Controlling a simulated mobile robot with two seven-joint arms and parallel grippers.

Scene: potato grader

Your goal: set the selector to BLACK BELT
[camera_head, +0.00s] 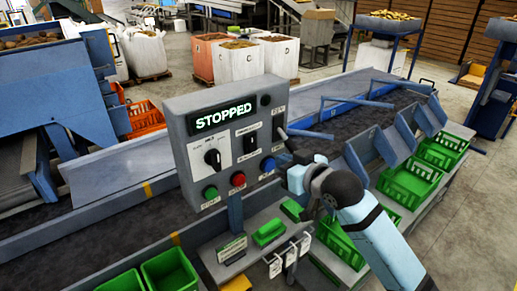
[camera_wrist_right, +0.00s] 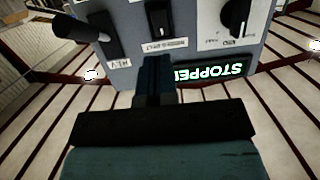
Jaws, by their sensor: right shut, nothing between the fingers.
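The grey control box (camera_head: 228,112) shows a green lit STOPPED display (camera_head: 222,117). In the right wrist view the panel is upside down, with the knob (camera_wrist_right: 237,17), switch (camera_wrist_right: 160,17) and lever (camera_wrist_right: 76,28). My right gripper (camera_wrist_right: 154,65) is shut and empty, close to the panel's right side. My left gripper is not in view.
Green (camera_head: 210,192), red (camera_head: 238,179) and blue (camera_head: 268,165) buttons line the panel's lower edge. A shelf below holds a green object (camera_head: 268,232) and hanging tags. The dark belt (camera_head: 350,122) runs behind; green crates (camera_head: 408,185) stand at right.

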